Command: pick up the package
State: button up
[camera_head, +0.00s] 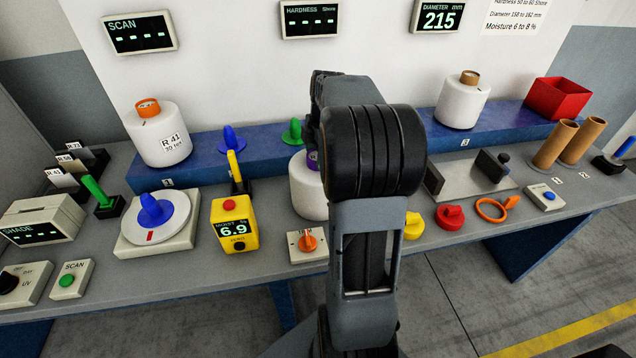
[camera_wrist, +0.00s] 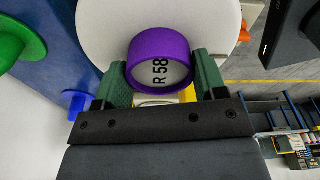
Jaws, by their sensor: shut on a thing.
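The package is a white yarn bobbin (camera_head: 306,187) with a purple core tube (camera_head: 312,160), standing near the middle of the bench and partly hidden behind my arm in the head view. In the wrist view the white bobbin (camera_wrist: 98,25) lies beyond the purple tube end (camera_wrist: 160,42), which shows the label "R 58". My gripper (camera_wrist: 162,78) has its two green fingers on either side of the purple tube and is shut on it. The head view hides the fingers behind my arm.
White bobbins stand on the blue ledge at left (camera_head: 158,135) and right (camera_head: 462,103). A yellow moisture meter (camera_head: 234,225) and an orange-knob switch (camera_head: 308,245) are close by in front. A metal-plate fixture (camera_head: 470,180) is to the right. A green peg (camera_head: 292,131) stands behind.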

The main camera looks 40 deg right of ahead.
grip_shut()
jog(key=shift+r, duration=0.15)
jog(key=shift+r, duration=0.3)
notch_tip(320, 180, up, 9)
jog(key=shift+r, duration=0.2)
jog(key=shift+s, duration=0.1)
dwell(0.5)
